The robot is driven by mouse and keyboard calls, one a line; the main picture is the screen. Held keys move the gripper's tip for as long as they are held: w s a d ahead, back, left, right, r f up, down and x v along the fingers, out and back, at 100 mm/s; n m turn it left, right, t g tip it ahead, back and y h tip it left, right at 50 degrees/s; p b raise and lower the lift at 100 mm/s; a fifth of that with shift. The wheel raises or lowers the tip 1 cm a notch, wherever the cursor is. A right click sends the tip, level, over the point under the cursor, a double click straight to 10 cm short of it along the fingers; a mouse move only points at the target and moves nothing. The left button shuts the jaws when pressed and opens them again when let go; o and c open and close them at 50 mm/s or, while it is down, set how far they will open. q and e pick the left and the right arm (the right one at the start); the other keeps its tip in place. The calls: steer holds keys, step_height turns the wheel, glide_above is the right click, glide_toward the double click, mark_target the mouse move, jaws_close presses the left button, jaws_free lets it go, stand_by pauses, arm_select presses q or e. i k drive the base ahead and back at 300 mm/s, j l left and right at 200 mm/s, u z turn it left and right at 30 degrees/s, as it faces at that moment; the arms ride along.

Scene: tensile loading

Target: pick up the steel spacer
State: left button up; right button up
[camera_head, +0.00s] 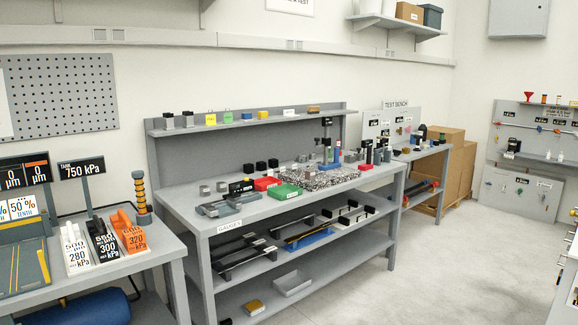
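No thing in view can be told for certain as the steel spacer. Small grey metallic pieces (222,186) stand on the top of the grey gauges bench (172,197), near its back left; they are too small to tell what they are. Neither my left gripper nor my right gripper is in view.
A red tray (267,183) and a green tray (287,192) sit on the gauges bench beside a speckled plate (335,180). Cardboard boxes (458,165) stand behind. The floor (470,265) at right is clear.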

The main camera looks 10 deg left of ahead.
mark_target(309, 175)
steer(key=i+j+u, duration=0.1)
steer(key=i, duration=0.7)
steer(key=i+j+u, duration=0.1)
steer(key=i, duration=0.7)
steer(key=i+l, duration=0.2)
steer(key=i, duration=0.25)
steer(key=i+l+z, duration=0.15)
steer(key=i, duration=0.3)
steer(key=i+l, duration=0.25)
steer(key=i, duration=0.2)
steer(key=i+l+z, duration=0.1)
steer(key=i, duration=0.35)
